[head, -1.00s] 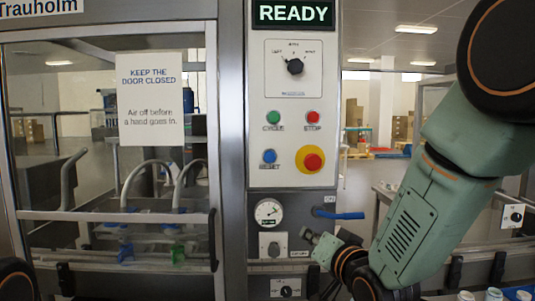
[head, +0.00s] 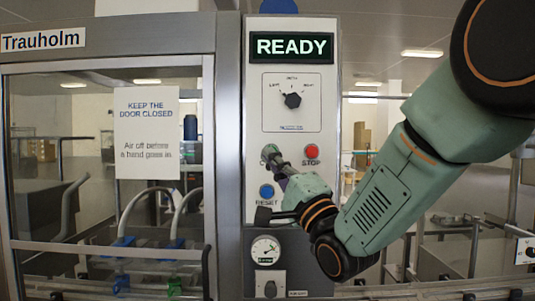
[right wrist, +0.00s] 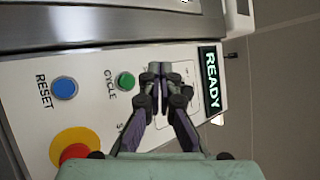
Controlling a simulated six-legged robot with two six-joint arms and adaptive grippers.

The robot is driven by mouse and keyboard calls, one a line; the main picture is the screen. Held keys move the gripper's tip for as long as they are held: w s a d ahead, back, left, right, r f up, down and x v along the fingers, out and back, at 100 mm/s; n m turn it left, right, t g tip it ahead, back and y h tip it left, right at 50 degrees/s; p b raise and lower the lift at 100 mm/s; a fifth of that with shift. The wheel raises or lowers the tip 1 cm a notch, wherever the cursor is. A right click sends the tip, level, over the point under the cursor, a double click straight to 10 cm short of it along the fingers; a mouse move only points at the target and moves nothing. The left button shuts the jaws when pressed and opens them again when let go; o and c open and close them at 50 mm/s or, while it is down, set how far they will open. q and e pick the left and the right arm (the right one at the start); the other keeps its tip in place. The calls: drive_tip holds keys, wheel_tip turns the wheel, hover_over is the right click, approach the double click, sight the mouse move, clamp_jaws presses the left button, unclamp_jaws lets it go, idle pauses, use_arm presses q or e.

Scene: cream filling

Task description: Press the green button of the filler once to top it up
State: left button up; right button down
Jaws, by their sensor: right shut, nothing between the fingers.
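The filler's control panel (head: 325,200) faces me, with a display (head: 292,47) reading READY. The green button, labelled CYCLE, shows in the right wrist view (right wrist: 126,81); in the head view my gripper covers its place. My right gripper (head: 269,153) is shut and empty, its tips in front of the panel at the green button's place. In the right wrist view the closed fingertips (right wrist: 160,69) appear beside the green button, toward the display. I cannot tell whether they touch the panel. My left gripper is not in view.
A red STOP button (head: 312,152) and blue RESET button (head: 266,191) are close to the gripper. A yellow-and-red emergency stop (right wrist: 73,146) lies lower on the panel. A selector knob (head: 292,100) is above. A closed glass door (head: 60,160) stands left.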

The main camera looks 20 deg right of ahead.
drive_tip(key=w+d+p, duration=0.1)
drive_tip(key=w+d, duration=0.1)
drive_tip(key=w, duration=0.6)
drive_tip(key=shift+d, duration=0.25)
idle(1.7)
